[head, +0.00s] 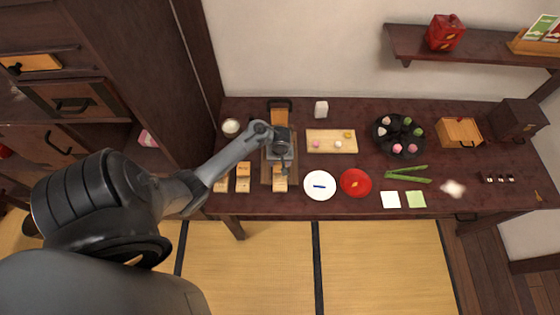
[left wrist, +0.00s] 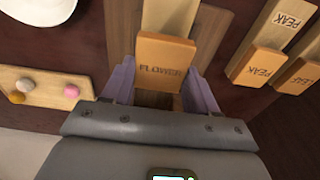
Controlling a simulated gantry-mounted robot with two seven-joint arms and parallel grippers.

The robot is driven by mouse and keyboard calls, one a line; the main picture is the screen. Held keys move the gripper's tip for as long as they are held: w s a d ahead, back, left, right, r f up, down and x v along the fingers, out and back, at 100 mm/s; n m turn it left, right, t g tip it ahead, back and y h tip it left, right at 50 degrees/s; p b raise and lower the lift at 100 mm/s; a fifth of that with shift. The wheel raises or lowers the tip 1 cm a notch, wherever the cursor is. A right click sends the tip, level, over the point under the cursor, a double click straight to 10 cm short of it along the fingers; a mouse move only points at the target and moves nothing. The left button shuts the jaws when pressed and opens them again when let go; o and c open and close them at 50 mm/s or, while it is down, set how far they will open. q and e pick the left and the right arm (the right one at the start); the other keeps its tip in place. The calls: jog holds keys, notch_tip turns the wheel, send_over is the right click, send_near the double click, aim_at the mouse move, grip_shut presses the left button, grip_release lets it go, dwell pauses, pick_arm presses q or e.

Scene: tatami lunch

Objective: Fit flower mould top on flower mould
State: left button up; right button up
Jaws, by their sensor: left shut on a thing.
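My left gripper (head: 283,167) is over the wooden board near the left end of the table. In the left wrist view its two purple fingers (left wrist: 160,95) are on either side of the orange-brown flower mould top (left wrist: 164,62), marked FLOWER, and are shut on it. The paler flower mould (left wrist: 170,16) shows just beyond the top, on the wooden board (left wrist: 121,25). In the head view the mould (head: 280,184) shows in front of the gripper. The top hides part of the mould, so I cannot tell whether they touch. My right gripper is not in view.
Other mould pieces marked PEAK (left wrist: 257,66) and LEAF (left wrist: 299,77) lie beside the board. A sweets board (head: 331,147), a white plate (head: 319,193) and a red plate (head: 355,190) stand to the right.

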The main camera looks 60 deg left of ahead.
pick_arm(q)
jog(key=shift+f+b, duration=0.45)
jog(key=shift+f, duration=0.3)
jog(key=o, duration=1.1)
jog(key=shift+r, duration=0.1)
jog(key=r+p, duration=0.1)
jog(key=r, duration=0.2)
jog(key=r+p, duration=0.2)
jog(key=r, duration=0.1)
jog(key=d+r+p, duration=0.1)
jog(key=r, duration=0.2)
jog(key=shift+s+p, duration=0.15)
jog(key=shift+p, duration=0.25)
jog(key=shift+s+r+p, duration=0.1)
jog(key=shift+r+p, duration=0.2)
jog(key=shift+r, duration=0.55)
